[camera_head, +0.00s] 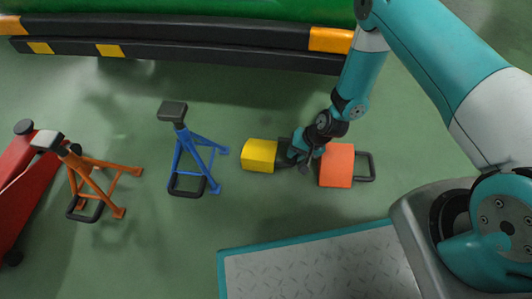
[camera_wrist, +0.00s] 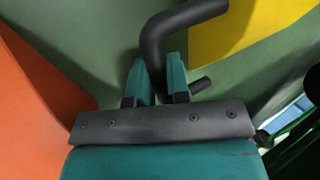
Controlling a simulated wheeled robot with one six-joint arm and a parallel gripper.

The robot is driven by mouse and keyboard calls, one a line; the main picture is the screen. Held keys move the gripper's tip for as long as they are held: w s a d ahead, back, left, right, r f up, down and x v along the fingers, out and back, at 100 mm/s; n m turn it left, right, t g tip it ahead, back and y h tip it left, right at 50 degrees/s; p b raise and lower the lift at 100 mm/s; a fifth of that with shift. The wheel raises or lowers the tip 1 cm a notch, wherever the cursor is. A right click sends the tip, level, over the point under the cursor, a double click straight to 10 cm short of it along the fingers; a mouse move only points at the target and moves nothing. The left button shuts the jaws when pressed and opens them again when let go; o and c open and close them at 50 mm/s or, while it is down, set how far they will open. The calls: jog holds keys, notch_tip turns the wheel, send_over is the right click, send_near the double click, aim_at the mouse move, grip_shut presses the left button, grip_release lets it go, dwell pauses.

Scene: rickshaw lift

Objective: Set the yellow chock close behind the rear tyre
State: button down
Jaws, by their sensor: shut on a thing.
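The yellow chock (camera_head: 258,155) sits on the green floor in the head view, with a dark handle on its right side. It also shows at the top right of the wrist view (camera_wrist: 235,30). My gripper (camera_head: 292,158) is at that handle, between the yellow chock and an orange chock. In the wrist view, my gripper's two teal fingers (camera_wrist: 158,80) are shut on the bent black handle (camera_wrist: 160,40). I cannot tell whether the chock touches the floor. No tyre can be clearly made out.
The orange chock (camera_head: 337,165) is close right of my gripper. A blue stand (camera_head: 188,155), an orange stand (camera_head: 90,180) and a red jack (camera_head: 22,180) are to the left. A green vehicle with a black rail (camera_head: 200,55) spans the top. Floor between rail and chock is clear.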

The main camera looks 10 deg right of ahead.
jog(key=shift+r+p, duration=2.75)
jog(key=shift+r, duration=0.3)
